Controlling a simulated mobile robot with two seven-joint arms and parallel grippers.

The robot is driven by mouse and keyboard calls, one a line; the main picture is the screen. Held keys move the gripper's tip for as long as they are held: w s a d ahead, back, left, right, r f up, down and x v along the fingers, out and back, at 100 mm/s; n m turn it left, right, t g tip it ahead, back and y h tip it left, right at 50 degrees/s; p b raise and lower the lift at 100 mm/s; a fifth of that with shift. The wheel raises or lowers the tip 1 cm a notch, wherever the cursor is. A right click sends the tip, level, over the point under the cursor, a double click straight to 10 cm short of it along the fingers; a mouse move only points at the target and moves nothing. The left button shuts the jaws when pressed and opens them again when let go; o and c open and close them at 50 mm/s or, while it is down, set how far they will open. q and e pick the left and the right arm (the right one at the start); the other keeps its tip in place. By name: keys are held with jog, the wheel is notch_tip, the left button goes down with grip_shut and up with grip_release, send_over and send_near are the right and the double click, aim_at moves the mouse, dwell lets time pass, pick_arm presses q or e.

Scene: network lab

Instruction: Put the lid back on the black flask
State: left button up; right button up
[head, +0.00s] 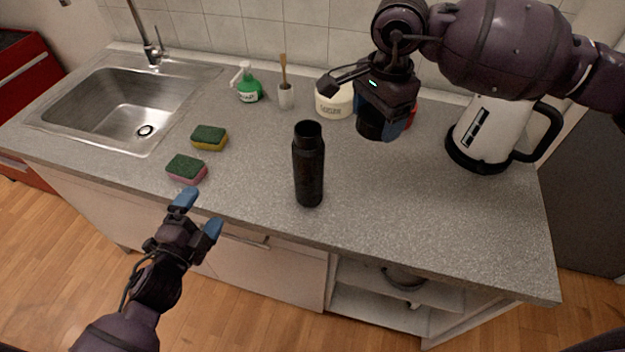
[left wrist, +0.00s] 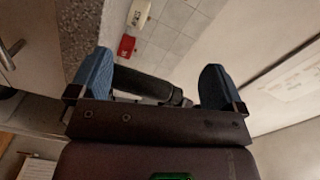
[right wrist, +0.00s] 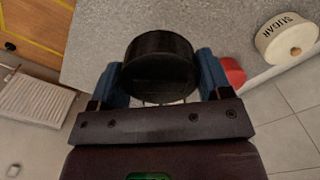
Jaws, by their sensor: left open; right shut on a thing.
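The black flask (head: 309,168) stands upright on the grey counter near its front edge, with its top open. In the left wrist view a dark cylinder that looks like the flask (left wrist: 147,83) shows between the fingers, some way off. My right gripper (head: 384,122) is shut on the round black lid (head: 370,124), held to the right of the flask and apart from it. The lid (right wrist: 160,66) fills the space between the fingers in the right wrist view. My left gripper (head: 198,214) is open and empty in front of the counter's edge, left of the flask.
Two sponges (head: 209,138) lie left of the flask. A green spray bottle (head: 248,84), a cup with a brush (head: 286,96) and a sugar jar (head: 334,101) stand behind. A white kettle (head: 487,133) is at right. A red object (right wrist: 233,72) is partly hidden by my right gripper.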

pick_arm(q)
jog(key=w+d+r+m+g+h+b, duration=0.25)
jog(key=d+r+m+h, duration=0.35)
jog(key=m, duration=0.9)
jog(key=m+g+h+b, duration=0.1)
jog(key=m+g+h, duration=0.45)
jog(key=m, duration=0.95)
send_near(296, 165)
jog(key=shift+w+d+f+g+y, duration=0.1)
jog(key=shift+w+g+y, duration=0.1)
jog(key=shift+w, duration=0.15)
jog(key=shift+w+d+g+y, duration=0.15)
jog(key=shift+w+g, duration=0.05)
jog(key=shift+w, duration=0.15)
pick_arm(e)
jog(key=a+r+m, duration=0.5)
jog(key=a+m, duration=0.7)
jog(key=m, duration=0.4)
jog(key=shift+r, duration=0.35)
pick_arm(q)
jog(key=x, duration=1.2)
jog(key=c, duration=1.3)
jog(key=shift+c, duration=0.2)
pick_arm(e)
jog(key=shift+f, duration=2.5)
